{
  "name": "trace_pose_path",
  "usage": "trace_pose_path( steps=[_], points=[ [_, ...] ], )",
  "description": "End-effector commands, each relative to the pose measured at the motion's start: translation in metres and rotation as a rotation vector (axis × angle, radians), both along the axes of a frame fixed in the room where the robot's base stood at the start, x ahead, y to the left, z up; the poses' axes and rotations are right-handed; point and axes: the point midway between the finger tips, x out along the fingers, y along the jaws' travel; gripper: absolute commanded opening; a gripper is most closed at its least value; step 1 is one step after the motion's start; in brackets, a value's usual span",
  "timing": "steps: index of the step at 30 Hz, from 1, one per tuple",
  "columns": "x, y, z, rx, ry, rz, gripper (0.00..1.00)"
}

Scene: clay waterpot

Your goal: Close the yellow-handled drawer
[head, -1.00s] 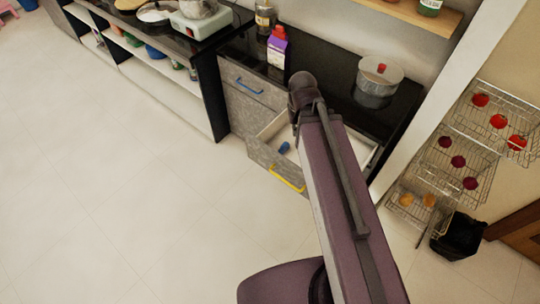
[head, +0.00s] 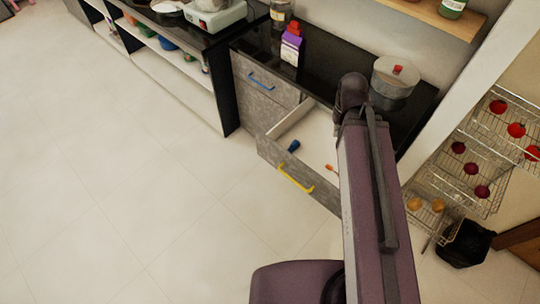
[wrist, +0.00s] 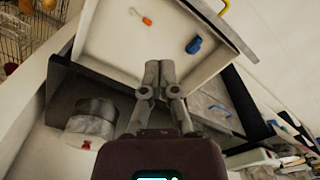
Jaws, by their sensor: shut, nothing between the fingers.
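The yellow-handled drawer (head: 270,151) stands open below the black counter in the head view, with its yellow handle (head: 296,179) on the front panel. In the wrist view the drawer (wrist: 125,52) fills the upper middle, and its yellow handle (wrist: 227,5) shows at the top edge. A blue object (head: 294,146) and a small orange-tipped object (head: 331,168) lie inside. My gripper (wrist: 161,66) is shut and empty, its fingertips appearing over the drawer's inner end in the wrist view; I cannot tell whether they touch it. In the head view my arm hides the gripper and the drawer's right part.
A blue-handled drawer (head: 262,88) is shut at the left. A wire rack (head: 480,150) with produce and a black bin (head: 466,243) are at right. The floor at left is clear.

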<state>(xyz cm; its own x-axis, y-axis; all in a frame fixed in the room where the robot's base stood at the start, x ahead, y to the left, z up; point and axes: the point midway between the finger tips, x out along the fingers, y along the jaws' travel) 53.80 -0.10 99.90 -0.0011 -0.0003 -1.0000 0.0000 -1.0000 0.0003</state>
Motion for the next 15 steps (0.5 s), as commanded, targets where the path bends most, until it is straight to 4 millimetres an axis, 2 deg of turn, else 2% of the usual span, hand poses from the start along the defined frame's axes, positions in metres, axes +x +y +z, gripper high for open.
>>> trace_pose_path(
  steps=[8, 15],
  points=[
    [0.001, 0.007, -0.010, -0.017, -0.002, 0.057, 0.00],
    [0.007, 0.033, -0.040, -0.093, -0.007, 0.287, 0.00]
  ],
)
